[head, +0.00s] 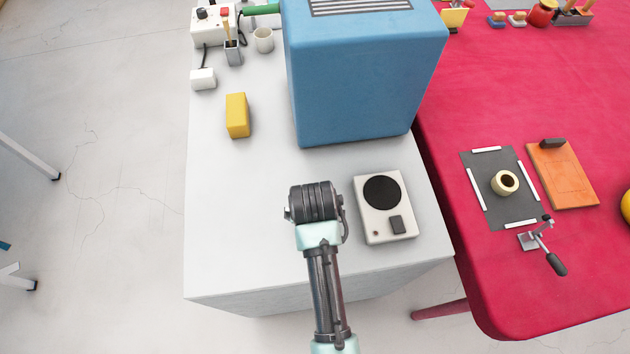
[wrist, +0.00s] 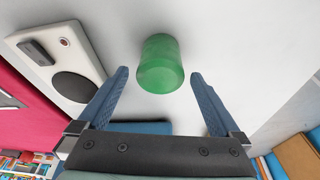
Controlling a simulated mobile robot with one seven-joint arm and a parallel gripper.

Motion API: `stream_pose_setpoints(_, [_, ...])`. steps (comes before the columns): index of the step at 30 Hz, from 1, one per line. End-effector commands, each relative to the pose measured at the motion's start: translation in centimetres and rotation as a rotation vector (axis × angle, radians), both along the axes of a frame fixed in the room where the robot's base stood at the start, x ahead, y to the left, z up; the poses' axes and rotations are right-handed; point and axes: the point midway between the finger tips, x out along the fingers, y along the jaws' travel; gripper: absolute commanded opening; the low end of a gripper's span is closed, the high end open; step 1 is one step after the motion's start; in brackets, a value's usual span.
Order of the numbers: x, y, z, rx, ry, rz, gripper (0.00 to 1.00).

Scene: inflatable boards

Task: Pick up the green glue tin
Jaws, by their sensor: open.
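The green glue tin (wrist: 160,64) stands on the pale table top in the wrist view, a plain green cylinder seen at a slant. My gripper (wrist: 160,77) is open, with one blue finger to each side of the tin's near end in the picture. Pale gaps show between the tin and both fingers, and nothing is held. I cannot tell how far the fingertips are above the table. In the head view the tin is hidden, and my arm's dark wrist covers the fingers.
A white device with a black disc (head: 383,207) lies right of my wrist. A large blue box (head: 365,85) stands behind, and a yellow block (head: 237,115) is left of it. The white table (head: 230,230) is clear at front left. A red table (head: 440,105) adjoins at right.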

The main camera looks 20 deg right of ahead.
Motion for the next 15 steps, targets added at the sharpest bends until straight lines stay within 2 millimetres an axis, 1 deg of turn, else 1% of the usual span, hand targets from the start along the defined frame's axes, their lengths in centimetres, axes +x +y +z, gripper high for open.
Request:
stream_pose_setpoints(3, [0.2, -0.1, -1.7, 0.001, 0.003, -0.001, 1.0])
stream_pose_setpoints(6, [0.5, -0.3, -2.8, 0.0, 0.002, -0.001, 1.0])
stream_pose_setpoints(9, [0.7, -0.3, -3.3, 0.0, 0.0, 0.0, 1.0])
stream_pose_setpoints(15, [0.7, -0.4, -3.4, 0.0, -0.001, 0.0, 1.0])
